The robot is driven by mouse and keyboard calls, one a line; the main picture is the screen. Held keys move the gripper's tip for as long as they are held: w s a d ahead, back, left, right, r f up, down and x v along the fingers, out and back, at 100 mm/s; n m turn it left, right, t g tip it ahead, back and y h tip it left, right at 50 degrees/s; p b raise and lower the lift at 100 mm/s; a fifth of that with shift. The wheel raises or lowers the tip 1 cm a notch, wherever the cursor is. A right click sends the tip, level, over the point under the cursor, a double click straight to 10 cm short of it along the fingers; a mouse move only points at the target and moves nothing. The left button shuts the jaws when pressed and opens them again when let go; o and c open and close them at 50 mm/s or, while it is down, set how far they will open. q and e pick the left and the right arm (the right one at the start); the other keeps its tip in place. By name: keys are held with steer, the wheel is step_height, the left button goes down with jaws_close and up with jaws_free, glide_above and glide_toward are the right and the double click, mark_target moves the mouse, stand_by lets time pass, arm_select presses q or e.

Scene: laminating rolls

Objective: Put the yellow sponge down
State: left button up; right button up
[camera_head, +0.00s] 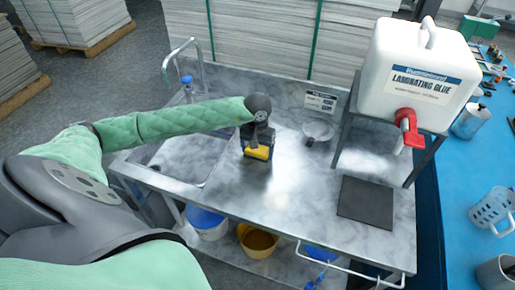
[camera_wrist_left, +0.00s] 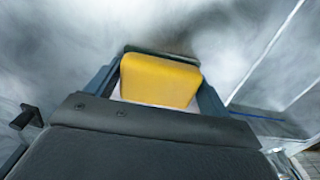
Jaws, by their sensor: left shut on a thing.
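The yellow sponge (camera_head: 257,153) is in my left gripper (camera_head: 257,160), over the marble-look counter (camera_head: 290,195) just right of the sink basin. In the left wrist view the sponge (camera_wrist_left: 160,80) sits between the two fingers of the left gripper (camera_wrist_left: 160,85), which are shut on its sides. A pale layer shows at its lower edge. The counter surface fills the background. I cannot tell whether the sponge touches the counter. My right gripper does not show in either view.
The sink (camera_head: 185,155) with a tap (camera_head: 190,65) is to the left. A small clear bowl (camera_head: 318,131), a dark square mat (camera_head: 366,202) and a white glue tank (camera_head: 415,75) on a stand are to the right. The counter's front middle is clear.

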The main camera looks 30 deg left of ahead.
arm_select(q)
steer(key=shift+f, duration=0.1)
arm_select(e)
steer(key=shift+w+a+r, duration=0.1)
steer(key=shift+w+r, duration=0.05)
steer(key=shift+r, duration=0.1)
arm_select(q)
steer(key=o, duration=0.9)
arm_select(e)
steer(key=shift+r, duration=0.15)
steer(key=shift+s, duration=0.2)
